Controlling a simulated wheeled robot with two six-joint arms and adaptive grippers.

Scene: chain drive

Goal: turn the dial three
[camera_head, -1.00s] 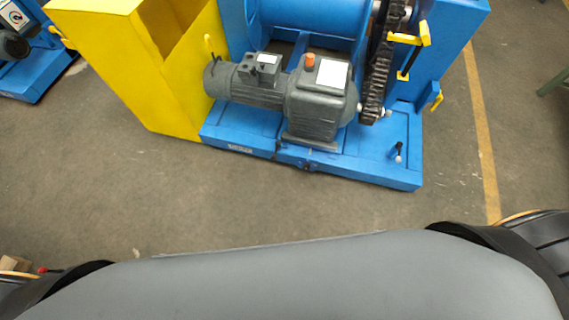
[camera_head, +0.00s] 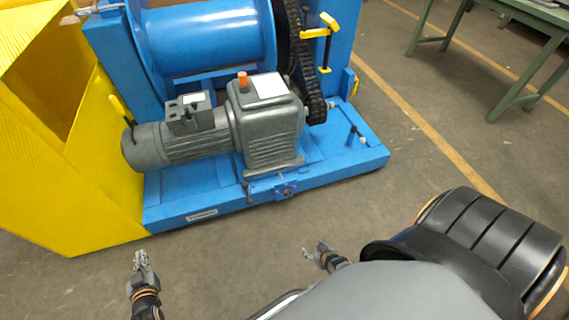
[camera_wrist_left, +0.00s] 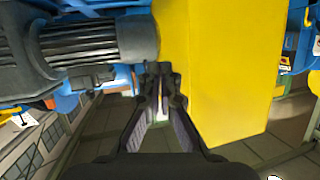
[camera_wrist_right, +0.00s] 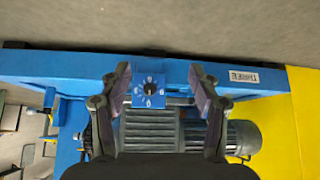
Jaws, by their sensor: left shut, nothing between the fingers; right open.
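The dial (camera_head: 285,190) is a small blue plate with a dark knob on the front edge of the blue machine base (camera_head: 345,172). In the right wrist view the dial (camera_wrist_right: 149,89) shows white marks around its knob and lies between the two fingers in the picture. A label (camera_head: 201,215) on the base edge, left of the dial, seems to read THREE. My right gripper (camera_head: 322,252) is open and empty, in front of the base and apart from the dial. My left gripper (camera_head: 141,262) is shut and empty, further left near the yellow housing.
A grey motor with gearbox (camera_head: 268,130) sits on the base behind the dial. A black chain (camera_head: 305,70) runs to its right. The yellow housing (camera_head: 90,200) stands at the left. A green table (camera_head: 530,12) is at the back right. The floor in front is clear.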

